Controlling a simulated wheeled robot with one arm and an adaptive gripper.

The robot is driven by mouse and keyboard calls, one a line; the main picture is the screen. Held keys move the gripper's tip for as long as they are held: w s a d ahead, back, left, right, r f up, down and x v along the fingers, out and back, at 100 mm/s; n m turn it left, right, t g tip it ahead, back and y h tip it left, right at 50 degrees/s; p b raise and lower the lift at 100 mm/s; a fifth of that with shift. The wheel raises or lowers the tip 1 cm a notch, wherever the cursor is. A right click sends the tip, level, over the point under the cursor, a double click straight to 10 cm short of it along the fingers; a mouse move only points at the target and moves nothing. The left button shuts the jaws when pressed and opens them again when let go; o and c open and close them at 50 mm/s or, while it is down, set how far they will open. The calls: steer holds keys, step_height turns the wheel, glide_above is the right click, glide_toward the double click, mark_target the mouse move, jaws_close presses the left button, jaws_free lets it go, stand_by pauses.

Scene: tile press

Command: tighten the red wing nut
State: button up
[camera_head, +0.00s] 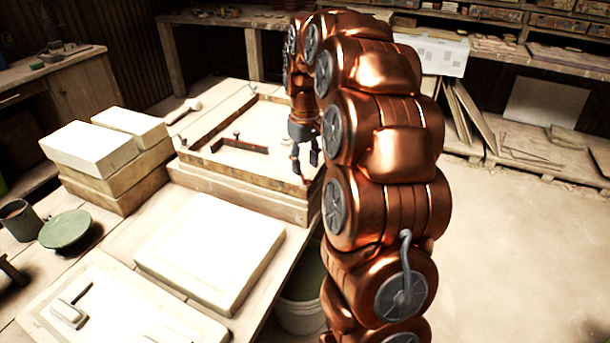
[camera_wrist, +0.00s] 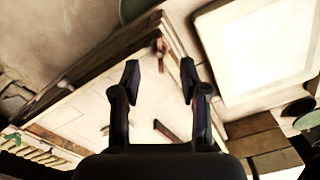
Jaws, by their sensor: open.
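The tile press is a low wooden frame (camera_head: 245,190) with a pale bed, on the bench. A small red piece, which looks like the red wing nut (camera_head: 306,181), sits at its near right corner, just below my gripper (camera_head: 304,160). In the wrist view a small reddish piece (camera_wrist: 159,46) shows beyond and between the fingertips of my gripper (camera_wrist: 160,78), at the frame's corner. My fingers are spread with nothing between them, and appear apart from the nut. The nut's wings are too small to make out clearly.
A dark bar (camera_head: 240,147) lies across the bed. A pale slab (camera_head: 212,250) lies in front of the press, stacked blocks (camera_head: 105,165) stand left, and a bucket (camera_head: 302,300) stands below the bench edge. Floor to the right is open.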

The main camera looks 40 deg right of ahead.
mark_target(305, 180)
steer(key=shift+f+p, duration=0.3)
steer(key=shift+f, duration=2)
steer(key=shift+c, duration=0.3)
jaws_close()
